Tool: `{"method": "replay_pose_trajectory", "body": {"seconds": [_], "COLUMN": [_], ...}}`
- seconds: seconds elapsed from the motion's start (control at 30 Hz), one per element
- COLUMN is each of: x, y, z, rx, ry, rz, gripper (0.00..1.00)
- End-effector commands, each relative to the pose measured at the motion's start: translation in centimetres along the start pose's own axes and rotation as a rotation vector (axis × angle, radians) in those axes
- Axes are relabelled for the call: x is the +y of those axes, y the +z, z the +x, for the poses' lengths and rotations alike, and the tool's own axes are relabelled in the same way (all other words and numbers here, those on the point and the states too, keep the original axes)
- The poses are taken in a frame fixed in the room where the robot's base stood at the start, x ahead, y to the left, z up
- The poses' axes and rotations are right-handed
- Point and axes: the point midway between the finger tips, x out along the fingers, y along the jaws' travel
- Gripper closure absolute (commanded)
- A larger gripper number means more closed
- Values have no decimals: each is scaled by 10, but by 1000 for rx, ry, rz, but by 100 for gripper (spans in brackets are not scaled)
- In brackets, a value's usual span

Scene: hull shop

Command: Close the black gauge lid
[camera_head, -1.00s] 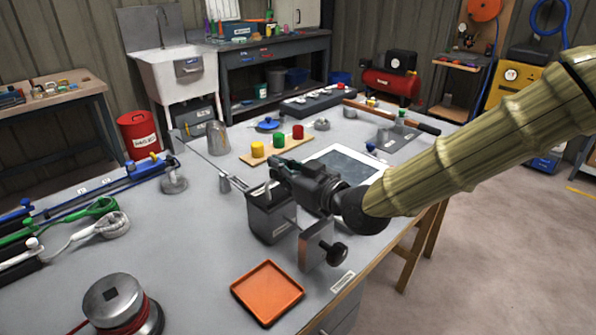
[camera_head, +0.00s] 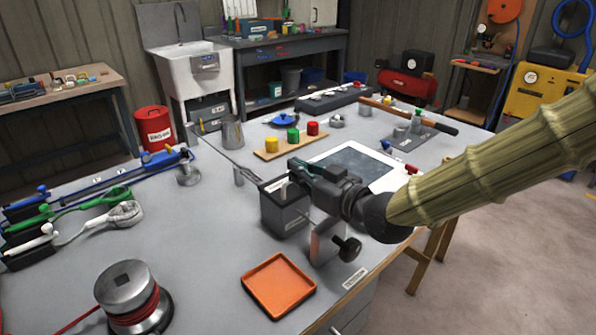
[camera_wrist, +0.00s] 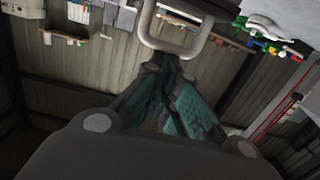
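The black gauge box (camera_head: 283,214) stands on the grey bench, left of a metal plate with a black knob. My gripper (camera_head: 294,172) is just above its top. A pale curved handle shows by my fingertips there; I cannot tell how far the lid stands open, as my gripper partly covers it. In the wrist view a metal U-shaped handle (camera_wrist: 176,48) lies just beyond the tips of my gripper (camera_wrist: 164,66). The dark fingers with teal pads come together at their tips, and nothing shows held between them.
An orange tray (camera_head: 279,286) lies in front of the box, and a red cable reel (camera_head: 132,296) is at front left. A board with coloured knobs (camera_head: 290,145) and a dark panel (camera_head: 357,165) lie behind. Bare bench lies left of the box.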

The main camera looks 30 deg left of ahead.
Motion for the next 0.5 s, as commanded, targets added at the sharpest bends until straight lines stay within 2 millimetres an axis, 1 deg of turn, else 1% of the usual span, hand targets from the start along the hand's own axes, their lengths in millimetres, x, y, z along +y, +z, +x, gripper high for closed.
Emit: {"method": "replay_pose_trajectory", "body": {"seconds": [0.03, 0.17, 0.27, 0.47, 0.5], "x": [0, 0, 0, 0, 1], "y": [6, 1, -9, -43, -42], "z": [-1, -1, 0, 3, 0], "rx": [-10, -10, -8, -2, -3], "ry": [0, 0, 0, 1, 2], "rz": [3, 3, 2, -1, 1], "gripper": [100, 100, 100, 100, 100]}}
